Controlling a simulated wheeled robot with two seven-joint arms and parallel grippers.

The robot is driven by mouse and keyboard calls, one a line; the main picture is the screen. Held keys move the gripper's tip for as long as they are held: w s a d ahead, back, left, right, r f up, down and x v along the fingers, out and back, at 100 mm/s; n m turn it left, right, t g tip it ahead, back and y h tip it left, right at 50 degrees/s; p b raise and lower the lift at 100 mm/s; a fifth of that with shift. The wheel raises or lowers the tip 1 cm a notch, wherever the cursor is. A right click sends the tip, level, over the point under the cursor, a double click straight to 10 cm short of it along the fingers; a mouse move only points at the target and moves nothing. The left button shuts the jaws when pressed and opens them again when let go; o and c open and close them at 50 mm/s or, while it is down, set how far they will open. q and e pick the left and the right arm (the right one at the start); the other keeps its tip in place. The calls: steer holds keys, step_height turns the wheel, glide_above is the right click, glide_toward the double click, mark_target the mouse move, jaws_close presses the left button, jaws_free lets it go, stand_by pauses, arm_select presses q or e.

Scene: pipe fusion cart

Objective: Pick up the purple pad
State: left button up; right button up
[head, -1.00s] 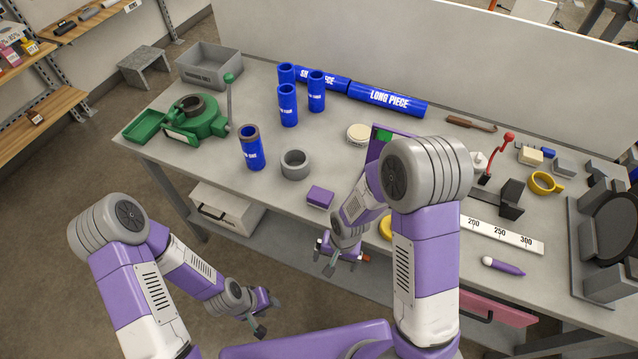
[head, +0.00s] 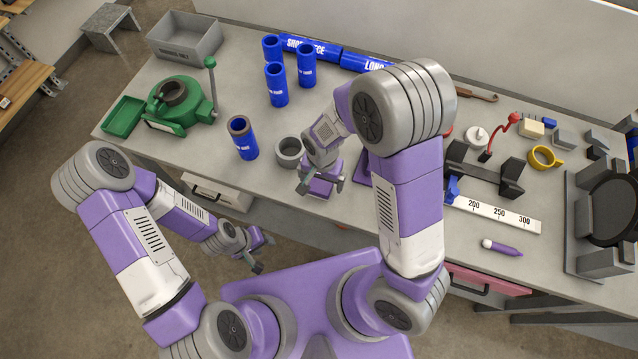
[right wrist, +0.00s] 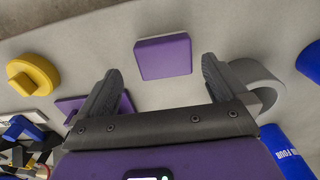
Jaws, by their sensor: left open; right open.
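The purple pad (right wrist: 163,57) is a small flat block lying on the bench top. In the right wrist view it lies between and just beyond the fingertips, with bare table around it. My right gripper (right wrist: 160,66) is open and empty, its fingers spread wider than the pad. In the head view my right gripper (head: 321,189) hangs over the pad (head: 318,188) near the front bench edge and partly covers it. My left gripper (head: 263,254) is open and empty, low in front of the bench, away from the pad.
A grey ring (head: 289,151) stands close to the right gripper; in the wrist view it is behind the right-hand finger. A blue pipe piece (head: 242,139) stands further left. Another flat purple thing (right wrist: 70,106) and a yellow part (right wrist: 35,75) lie on the other side.

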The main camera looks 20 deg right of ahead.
mark_target(320, 185)
steer(key=f, duration=0.4)
steer(key=shift+w+a+f, duration=0.15)
steer(key=shift+a+f, duration=0.05)
steer(key=shift+c, duration=0.3)
steer(key=c, duration=0.9)
step_height(320, 185, up, 10)
steer(key=shift+r+p, duration=0.1)
steer(key=shift+p, duration=0.35)
